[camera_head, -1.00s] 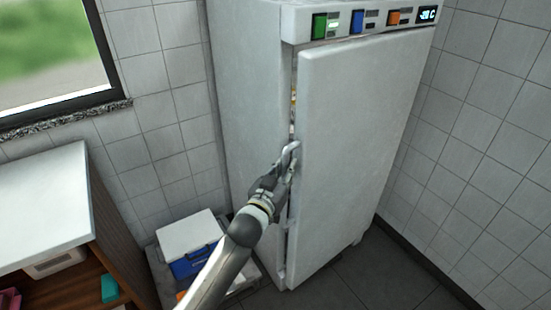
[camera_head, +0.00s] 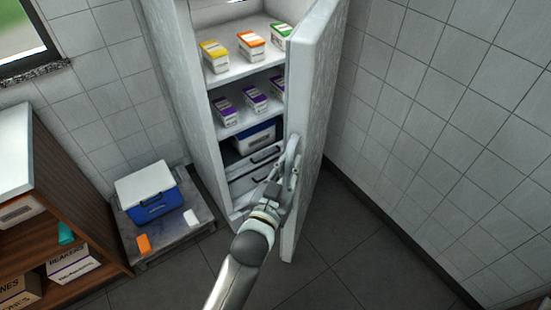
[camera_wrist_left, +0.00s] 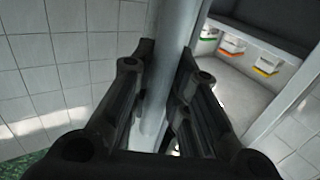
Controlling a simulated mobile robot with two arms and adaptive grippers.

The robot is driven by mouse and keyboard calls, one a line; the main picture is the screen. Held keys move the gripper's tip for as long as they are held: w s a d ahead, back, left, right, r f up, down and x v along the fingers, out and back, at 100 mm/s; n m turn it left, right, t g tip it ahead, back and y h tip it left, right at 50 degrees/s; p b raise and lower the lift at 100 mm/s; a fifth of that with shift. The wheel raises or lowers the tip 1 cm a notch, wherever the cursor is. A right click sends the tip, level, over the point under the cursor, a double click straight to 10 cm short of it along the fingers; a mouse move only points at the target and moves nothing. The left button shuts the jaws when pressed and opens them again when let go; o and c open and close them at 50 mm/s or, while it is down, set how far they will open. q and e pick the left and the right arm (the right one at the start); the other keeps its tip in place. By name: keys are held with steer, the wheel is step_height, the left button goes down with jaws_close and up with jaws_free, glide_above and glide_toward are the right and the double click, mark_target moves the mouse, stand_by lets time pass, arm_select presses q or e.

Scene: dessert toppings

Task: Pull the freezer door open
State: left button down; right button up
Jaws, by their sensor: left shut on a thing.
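The white freezer (camera_head: 186,75) stands against the tiled wall. Its door (camera_head: 311,95) is swung wide open to the right, and the shelves inside show. My left gripper (camera_head: 289,164) is shut on the door's grey handle (camera_head: 292,148) at the door's left edge. In the left wrist view the handle (camera_wrist_left: 172,65) runs as a bar between the two dark fingers (camera_wrist_left: 160,105). My right gripper is out of view.
Inside the freezer are several boxes, such as a yellow-topped one (camera_head: 215,56), a blue bin (camera_head: 254,137) and drawers. A blue and white cooler (camera_head: 149,193) sits on a low platform at left. A wooden shelf unit (camera_head: 75,195) stands further left. The floor (camera_head: 345,230) at right is clear.

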arm_select(q)
steer(key=shift+s+d, duration=0.15)
steer(key=shift+d, duration=0.25)
steer(key=c, duration=1.4)
jaws_free()
steer(key=shift+o, duration=0.2)
steer(key=v, duration=1.2)
steer(key=shift+a, duration=0.1)
